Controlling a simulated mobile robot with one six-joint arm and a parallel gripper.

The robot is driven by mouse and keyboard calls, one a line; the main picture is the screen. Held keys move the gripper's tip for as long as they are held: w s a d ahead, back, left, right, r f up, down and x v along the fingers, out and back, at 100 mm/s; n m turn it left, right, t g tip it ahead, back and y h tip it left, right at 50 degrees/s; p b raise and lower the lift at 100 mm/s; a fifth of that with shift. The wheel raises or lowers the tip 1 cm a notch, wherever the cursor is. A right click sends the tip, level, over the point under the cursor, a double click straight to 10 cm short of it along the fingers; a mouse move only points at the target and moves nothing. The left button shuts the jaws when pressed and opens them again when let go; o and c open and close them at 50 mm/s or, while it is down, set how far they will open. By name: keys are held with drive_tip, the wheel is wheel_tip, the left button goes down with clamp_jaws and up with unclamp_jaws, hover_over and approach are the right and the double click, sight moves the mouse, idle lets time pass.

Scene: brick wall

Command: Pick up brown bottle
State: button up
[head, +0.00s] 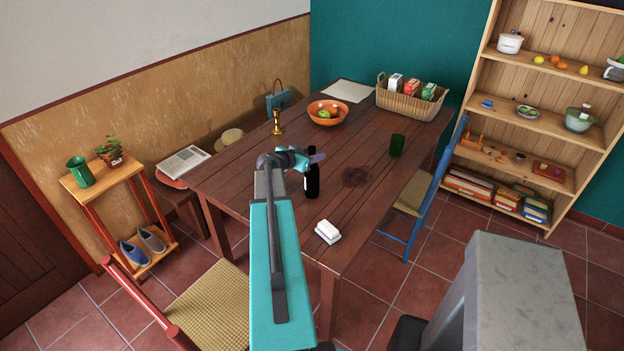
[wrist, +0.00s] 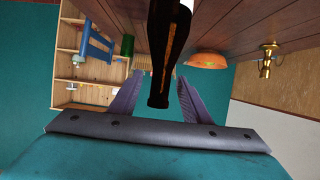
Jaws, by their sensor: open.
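The brown bottle (head: 312,181), very dark with a pale label patch, stands upright on the brown wooden table (head: 262,168), toward its near side. My gripper (head: 305,160) is at the bottle's upper part, above the tabletop. In the wrist view, which is upside down, the bottle (wrist: 168,50) hangs from the top with its neck end between the two purple fingers of my gripper (wrist: 158,82). The fingers are spread, with a gap to the bottle on the left and the right finger close to it. Whether the right finger touches it I cannot tell.
A white butter-dish-like block (head: 327,231) is in front of the bottle. A green cup (head: 397,145), an orange fruit bowl (head: 328,118), a brass candlestick (head: 278,122) and a basket (head: 405,104) stand farther off. A blue chair (head: 432,185) is at the right edge.

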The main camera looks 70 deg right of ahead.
clamp_jaws()
drive_tip(key=shift+r, duration=0.2)
drive_tip(key=shift+r+b, duration=1.85)
drive_tip(key=shift+r, duration=3)
